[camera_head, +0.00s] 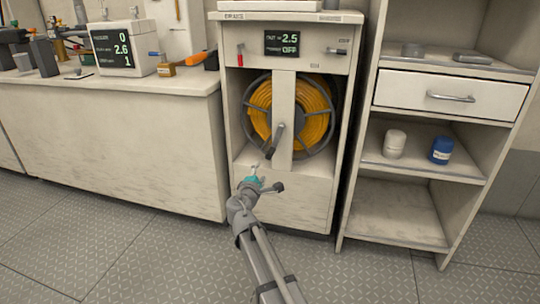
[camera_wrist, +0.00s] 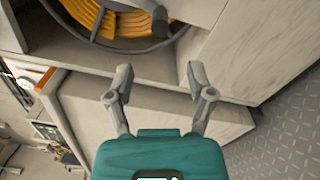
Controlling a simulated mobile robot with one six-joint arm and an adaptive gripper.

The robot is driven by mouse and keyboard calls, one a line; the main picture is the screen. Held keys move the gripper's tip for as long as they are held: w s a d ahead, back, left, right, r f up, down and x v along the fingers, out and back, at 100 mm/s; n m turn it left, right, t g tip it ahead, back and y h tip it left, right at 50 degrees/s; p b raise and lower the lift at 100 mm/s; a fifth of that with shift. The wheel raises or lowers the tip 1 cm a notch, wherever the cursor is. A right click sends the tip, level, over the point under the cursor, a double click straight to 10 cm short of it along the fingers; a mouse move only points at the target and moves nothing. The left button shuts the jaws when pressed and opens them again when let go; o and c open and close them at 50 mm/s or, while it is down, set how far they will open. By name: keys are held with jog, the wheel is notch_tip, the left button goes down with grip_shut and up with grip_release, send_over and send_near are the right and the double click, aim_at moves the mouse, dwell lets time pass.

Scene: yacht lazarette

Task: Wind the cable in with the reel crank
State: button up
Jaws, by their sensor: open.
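The reel (camera_head: 334,118) sits upright in the open bay of a white cabinet, with yellow-orange cable (camera_head: 262,104) wound on it. A pale upright post (camera_head: 284,92) stands in front of it. The crank (camera_head: 275,140) is at the post's lower part, its arm slanting down to the left. In the wrist view, the cable (camera_wrist: 92,14) and reel rim (camera_wrist: 104,42) show at the top, with a dark rounded end, likely the crank's grip (camera_wrist: 160,22). My gripper (camera_wrist: 160,82) is open and empty, its fingers apart from that end. In the head view my gripper (camera_head: 262,176) is just below the crank.
The cabinet's display (camera_head: 282,43) reads 2.5 and OFF, beside a red-handled switch (camera_head: 240,55). A counter (camera_head: 120,100) with tools stands left. A shelf unit with a drawer (camera_head: 450,97), a white jar (camera_head: 394,143) and a blue jar (camera_head: 441,149) stands right. The floor in front is clear.

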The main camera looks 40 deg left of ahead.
aim_at(270, 153)
jog(key=n, duration=0.8)
jog(key=s+n, duration=0.1)
jog(key=n, duration=0.3)
jog(key=shift+d+n, duration=0.3)
jog(key=shift+d, duration=0.05)
jog(key=shift+a, duration=0.1)
jog(key=x, duration=1.3)
jog(key=shift+w+a, duration=0.1)
jog(key=shift+w, duration=0.15)
grip_shut()
